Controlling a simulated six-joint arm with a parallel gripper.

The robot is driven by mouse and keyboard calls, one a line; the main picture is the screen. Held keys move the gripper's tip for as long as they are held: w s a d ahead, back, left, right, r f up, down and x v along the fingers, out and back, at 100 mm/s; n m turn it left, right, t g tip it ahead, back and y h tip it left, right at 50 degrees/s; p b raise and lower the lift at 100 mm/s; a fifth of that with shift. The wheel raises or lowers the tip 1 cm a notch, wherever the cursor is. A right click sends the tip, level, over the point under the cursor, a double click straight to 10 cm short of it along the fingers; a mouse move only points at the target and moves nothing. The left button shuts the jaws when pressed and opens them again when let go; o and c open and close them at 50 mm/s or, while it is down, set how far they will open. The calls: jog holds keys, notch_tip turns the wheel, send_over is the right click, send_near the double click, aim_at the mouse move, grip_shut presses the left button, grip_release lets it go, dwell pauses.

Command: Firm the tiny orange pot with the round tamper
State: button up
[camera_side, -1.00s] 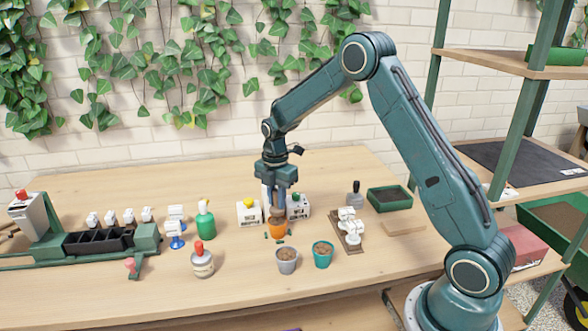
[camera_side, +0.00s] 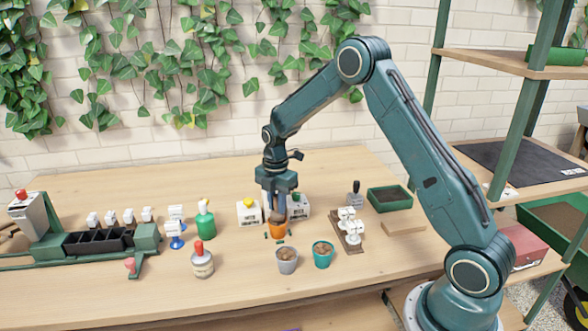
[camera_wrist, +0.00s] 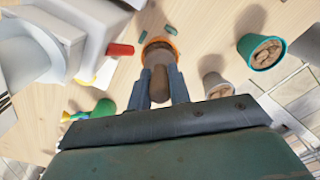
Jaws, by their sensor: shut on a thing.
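The tiny orange pot (camera_side: 278,231) stands on the table below my gripper (camera_side: 275,210); its orange rim also shows in the wrist view (camera_wrist: 168,42). My gripper is shut on the brown round tamper (camera_wrist: 158,84), whose handle sits between the two blue-grey fingers. The tamper points down and its wide end is at the pot's mouth, covering most of the opening. I cannot tell how deep it is in the pot or whether it touches the fill.
A grey pot (camera_side: 287,262) and a teal pot (camera_side: 323,256), both filled, stand in front. White boxes with yellow (camera_side: 249,213) and green (camera_side: 299,207) knobs stand close behind. A rack with white pieces (camera_side: 349,232) is to the right. Small green bits lie around the orange pot.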

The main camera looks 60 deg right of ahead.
jog(key=shift+f, duration=0.65)
dwell(0.9)
jog(key=shift+r, duration=0.15)
jog(key=shift+r, duration=1.4)
jog(key=shift+w, duration=0.1)
